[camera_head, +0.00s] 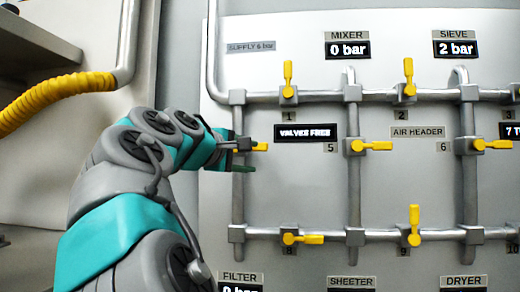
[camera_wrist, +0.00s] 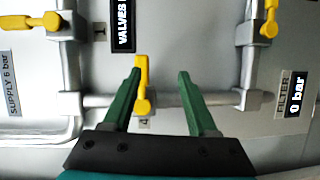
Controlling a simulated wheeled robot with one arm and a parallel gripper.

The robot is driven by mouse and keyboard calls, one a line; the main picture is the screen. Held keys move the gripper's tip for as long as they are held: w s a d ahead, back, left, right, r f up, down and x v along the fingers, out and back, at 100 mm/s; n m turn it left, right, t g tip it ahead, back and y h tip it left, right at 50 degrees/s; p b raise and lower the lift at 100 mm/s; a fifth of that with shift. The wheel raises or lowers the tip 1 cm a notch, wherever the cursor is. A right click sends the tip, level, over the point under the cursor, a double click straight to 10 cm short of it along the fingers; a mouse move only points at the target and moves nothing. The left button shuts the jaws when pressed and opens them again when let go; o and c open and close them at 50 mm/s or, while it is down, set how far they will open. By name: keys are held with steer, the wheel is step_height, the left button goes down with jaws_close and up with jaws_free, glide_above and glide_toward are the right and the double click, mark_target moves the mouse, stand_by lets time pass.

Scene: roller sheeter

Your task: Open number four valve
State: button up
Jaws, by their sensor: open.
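Number four valve has a yellow handle (camera_head: 260,147) on the left vertical pipe. The handle points right, across the pipe. In the wrist view the handle (camera_wrist: 142,85) stands crosswise to its pipe, with a partly covered "4" label (camera_wrist: 145,123) beside it. My gripper (camera_head: 246,154) is at this valve and hides part of it in the head view. In the wrist view my gripper (camera_wrist: 160,75) is open, with the handle between its fingers. The handle is close to the left finger; I cannot tell whether they touch. The right finger is clear of it.
Valve 1 (camera_head: 288,78) is above and valve 8 (camera_head: 300,239) below, on the horizontal pipes. Valve 5 (camera_head: 371,146) is to the right. A "VALVES FREE" display (camera_head: 305,132) sits just right of the handle. A yellow hose (camera_head: 55,92) is at left.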

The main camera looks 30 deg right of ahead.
mark_target(259, 148)
steer(key=shift+n+h, duration=0.3)
steer(key=w+d, duration=0.1)
steer(key=w+d+r, duration=0.1)
steer(key=w+d, duration=0.1)
steer(key=w+d+r, duration=0.1)
steer(key=d, duration=0.1)
steer(key=shift+w+r, duration=0.15)
steer(key=shift+w, duration=0.2)
jaws_close()
stand_by(1.3)
